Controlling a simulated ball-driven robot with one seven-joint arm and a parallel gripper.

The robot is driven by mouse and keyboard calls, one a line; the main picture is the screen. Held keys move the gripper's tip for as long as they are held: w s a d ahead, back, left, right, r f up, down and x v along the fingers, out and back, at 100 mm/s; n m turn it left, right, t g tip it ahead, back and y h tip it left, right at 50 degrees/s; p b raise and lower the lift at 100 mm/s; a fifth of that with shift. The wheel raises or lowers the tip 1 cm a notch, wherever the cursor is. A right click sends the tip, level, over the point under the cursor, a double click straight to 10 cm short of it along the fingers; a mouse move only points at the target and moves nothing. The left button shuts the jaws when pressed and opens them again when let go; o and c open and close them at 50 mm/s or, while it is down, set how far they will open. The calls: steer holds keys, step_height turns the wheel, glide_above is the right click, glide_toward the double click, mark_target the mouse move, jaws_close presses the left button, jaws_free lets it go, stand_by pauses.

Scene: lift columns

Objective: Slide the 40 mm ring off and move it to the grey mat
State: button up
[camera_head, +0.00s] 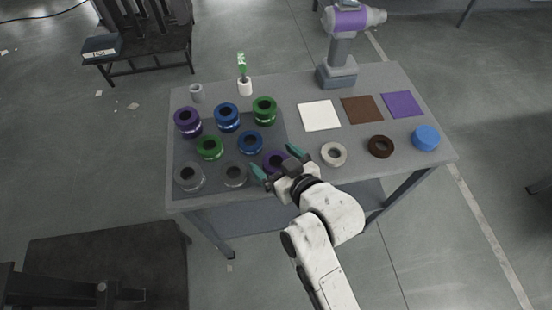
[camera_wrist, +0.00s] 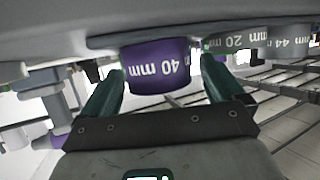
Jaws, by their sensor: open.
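A purple ring-shaped piece (camera_head: 275,161) stands at the front edge of the group of rings. In the wrist view the purple ring (camera_wrist: 158,66) carries white "40 mm" lettering, upside down. My gripper (camera_head: 277,163) is open, with one green finger on each side of this ring; it also shows in the wrist view (camera_wrist: 164,70). I cannot tell whether the fingers touch it. A large dark grey mat (camera_head: 215,165) lies under the rings. White (camera_head: 320,115), brown (camera_head: 361,110) and purple (camera_head: 403,104) squares lie to its right.
Several green, blue, grey and purple rings stand close by, including a grey ring (camera_head: 234,174) left of my gripper. An off-white ring (camera_head: 333,154), a brown ring (camera_head: 380,146) and a blue disc (camera_head: 426,138) line the front right. A purple-grey machine (camera_head: 338,62) stands behind.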

steer(key=v, duration=1)
steer(key=shift+s+d+r, duration=0.15)
steer(key=shift+s+r, duration=0.05)
steer(key=shift+s, duration=0.1)
steer(key=s+d+f+m+g+h, duration=0.25)
steer(key=d+f, duration=0.25)
steer(key=d, duration=0.3)
steer(key=s+d+f+m+g+h, duration=0.2)
steer(key=s+d+f+h, duration=0.25)
steer(key=d, duration=0.25)
steer(key=s+d+f+m+g+h, duration=0.1)
steer(key=s+d+f+m+g, duration=0.2)
steer(key=s+d, duration=0.6)
steer(key=s+f+g, duration=0.1)
steer(key=s+g, duration=0.1)
steer(key=shift+s+d+m+h, duration=0.25)
steer(key=shift+s+m+h, duration=0.1)
steer(key=shift+h, duration=0.05)
